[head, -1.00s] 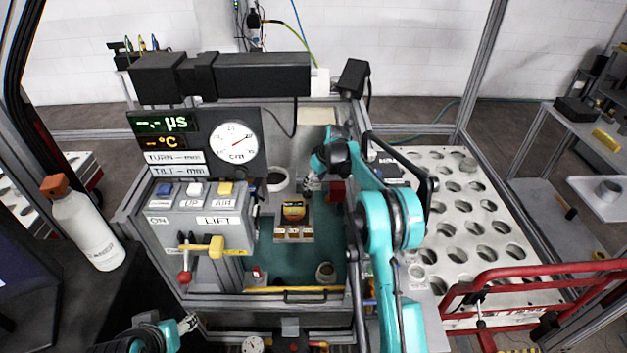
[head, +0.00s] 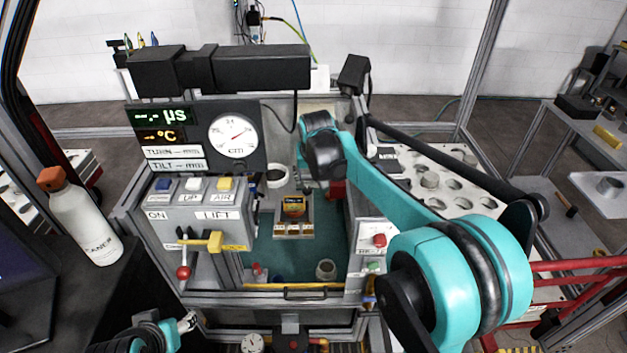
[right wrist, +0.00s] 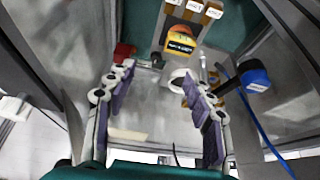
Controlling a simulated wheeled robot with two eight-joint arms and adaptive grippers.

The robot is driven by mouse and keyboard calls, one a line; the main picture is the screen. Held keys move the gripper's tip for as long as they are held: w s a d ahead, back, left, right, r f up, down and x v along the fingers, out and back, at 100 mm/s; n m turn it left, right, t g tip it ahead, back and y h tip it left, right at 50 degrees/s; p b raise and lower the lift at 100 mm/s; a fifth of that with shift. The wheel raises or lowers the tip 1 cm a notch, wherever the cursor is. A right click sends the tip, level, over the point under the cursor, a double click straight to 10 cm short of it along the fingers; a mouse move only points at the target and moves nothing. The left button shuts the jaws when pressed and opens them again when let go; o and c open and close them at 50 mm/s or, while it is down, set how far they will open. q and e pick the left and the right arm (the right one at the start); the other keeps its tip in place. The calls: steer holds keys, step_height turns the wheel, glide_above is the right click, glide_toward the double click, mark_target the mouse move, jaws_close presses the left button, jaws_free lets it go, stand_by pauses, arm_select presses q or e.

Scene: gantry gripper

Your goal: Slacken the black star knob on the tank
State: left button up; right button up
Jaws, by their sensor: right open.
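The tank (head: 262,250) has a teal floor and grey walls, in the middle of the head view. My right gripper (right wrist: 160,85) is open and empty in the right wrist view, its two purple-padded fingers wide apart. In the head view it is mostly hidden by my right wrist, above the tank's back part. A small dark knob-like part (right wrist: 157,60) lies ahead between the fingertips, apart from them; I cannot tell whether it is the star knob. My left gripper (head: 187,322) is at the lower left, outside the tank; its finger opening is unclear.
An orange-and-black device (head: 293,207) stands on a plate in the tank. A red block (head: 337,190) is near the back wall. A control box (head: 200,212) with a yellow lever stands left. A perforated table (head: 455,190) is at right.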

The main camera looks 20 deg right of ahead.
steer(key=shift+s+a+r+m, duration=0.1)
steer(key=shift+s+r+m, duration=0.25)
steer(key=shift+s, duration=0.35)
steer(key=shift+s+a+r+m, duration=0.1)
steer(key=shift+s+r+m, duration=0.2)
steer(key=shift+s, duration=0.4)
